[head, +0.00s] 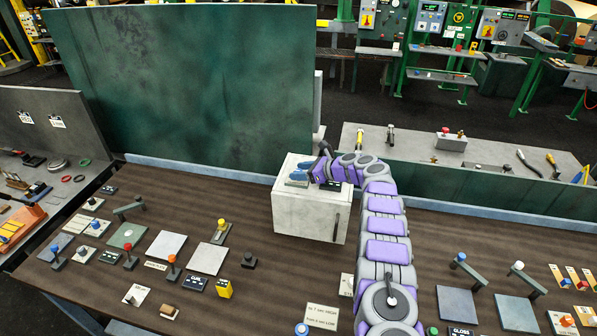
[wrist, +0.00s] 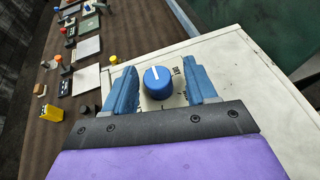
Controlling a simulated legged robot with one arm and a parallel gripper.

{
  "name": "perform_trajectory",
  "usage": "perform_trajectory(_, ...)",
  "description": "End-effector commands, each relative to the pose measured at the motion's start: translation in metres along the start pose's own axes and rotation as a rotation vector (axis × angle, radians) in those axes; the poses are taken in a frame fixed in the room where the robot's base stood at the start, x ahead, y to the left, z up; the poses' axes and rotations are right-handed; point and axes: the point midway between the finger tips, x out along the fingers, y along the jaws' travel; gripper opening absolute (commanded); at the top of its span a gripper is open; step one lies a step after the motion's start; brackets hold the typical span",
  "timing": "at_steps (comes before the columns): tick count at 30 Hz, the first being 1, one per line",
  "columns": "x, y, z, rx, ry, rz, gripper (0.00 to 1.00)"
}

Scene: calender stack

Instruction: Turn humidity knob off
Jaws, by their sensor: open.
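A blue round knob (wrist: 157,82) with a white pointer line sits on a small pale plate (wrist: 176,101) on top of a white box (wrist: 255,95). The pointer points up and slightly left in the wrist view. My gripper (wrist: 159,70) is open, with one blue finger on each side of the knob and a visible gap to it. In the head view my gripper (head: 304,172) is over the top of the white box (head: 310,218), and the knob is not clearly visible. Some markings on the plate are too small to read.
The box stands on a brown workbench (head: 225,290) with a dark handle on its front. Several levers, buttons and labelled plates lie to the left, including a yellow block (head: 224,289). A large green panel (head: 190,90) rises behind.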

Motion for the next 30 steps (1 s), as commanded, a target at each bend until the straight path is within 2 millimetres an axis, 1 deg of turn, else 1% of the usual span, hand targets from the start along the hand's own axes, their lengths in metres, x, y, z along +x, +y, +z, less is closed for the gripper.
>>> perform_trajectory(1,-0.006,-0.001,0.003,-0.001,-0.002,-0.002,0.57)
perform_trajectory(5,-0.019,0.001,0.003,0.001,-0.003,0.0,0.57)
perform_trajectory(11,-0.053,0.0,0.003,0.0,-0.005,-0.002,0.57)
perform_trajectory(18,-0.107,-0.001,0.003,0.0,-0.005,-0.003,0.57)
perform_trajectory(21,-0.126,-0.002,0.002,-0.002,-0.004,-0.005,0.57)
perform_trajectory(24,-0.142,-0.002,0.002,-0.002,-0.003,-0.002,0.57)
perform_trajectory(27,-0.153,-0.002,0.002,-0.002,-0.004,-0.001,0.57)
perform_trajectory(30,-0.16,-0.002,0.001,-0.002,-0.004,-0.001,0.57)
